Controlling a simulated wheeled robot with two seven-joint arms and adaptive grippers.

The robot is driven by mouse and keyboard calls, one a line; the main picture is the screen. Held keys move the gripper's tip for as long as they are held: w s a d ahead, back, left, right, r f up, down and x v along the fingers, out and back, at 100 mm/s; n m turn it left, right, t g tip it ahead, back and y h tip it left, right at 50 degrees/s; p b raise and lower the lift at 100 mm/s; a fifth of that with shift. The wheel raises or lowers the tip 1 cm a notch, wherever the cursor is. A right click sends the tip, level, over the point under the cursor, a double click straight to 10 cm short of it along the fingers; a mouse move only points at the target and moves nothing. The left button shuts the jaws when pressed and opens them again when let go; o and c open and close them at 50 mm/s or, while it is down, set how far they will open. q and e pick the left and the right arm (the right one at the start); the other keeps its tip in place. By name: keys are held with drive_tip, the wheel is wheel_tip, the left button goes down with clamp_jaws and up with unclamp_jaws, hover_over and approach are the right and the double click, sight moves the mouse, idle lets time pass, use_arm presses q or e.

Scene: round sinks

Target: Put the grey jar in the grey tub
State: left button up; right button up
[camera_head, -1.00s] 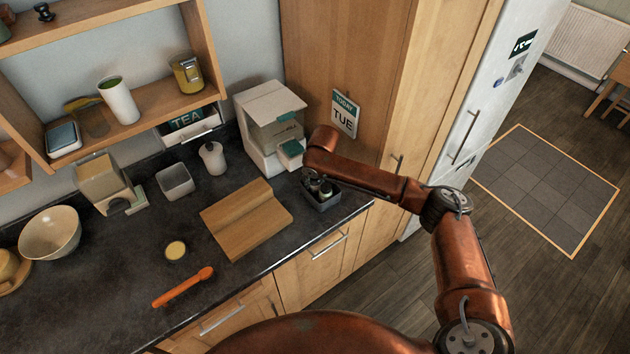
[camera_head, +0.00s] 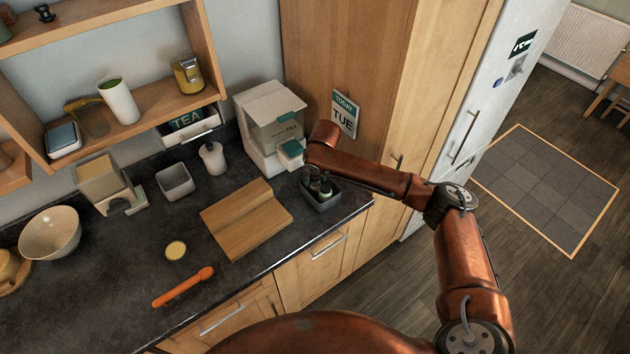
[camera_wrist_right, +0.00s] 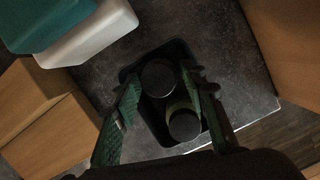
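A dark grey tub (camera_head: 322,207) stands at the counter's right end with dark-lidded jars inside. In the right wrist view, one jar has a dark round lid (camera_wrist_right: 158,77); a second dark-lidded jar (camera_wrist_right: 184,124) has a greenish body. I cannot tell which is the grey jar. A small, lighter grey square tub (camera_head: 175,182) stands further left and looks empty. My right gripper (camera_wrist_right: 165,88) is open above the dark tub, its green-padded fingers on either side of the jars. In the head view the forearm hides most of that gripper. My left gripper is not in view.
A wooden board (camera_head: 246,220) lies between the two tubs. A white dispenser (camera_head: 270,128) stands close behind the dark tub. A white bottle (camera_head: 213,159) is beside the light tub. An orange spoon (camera_head: 183,287) and a yellow-topped round thing (camera_head: 175,250) lie in front.

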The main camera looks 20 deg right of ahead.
drive_tip(key=v, duration=0.9)
drive_tip(key=shift+r, duration=0.15)
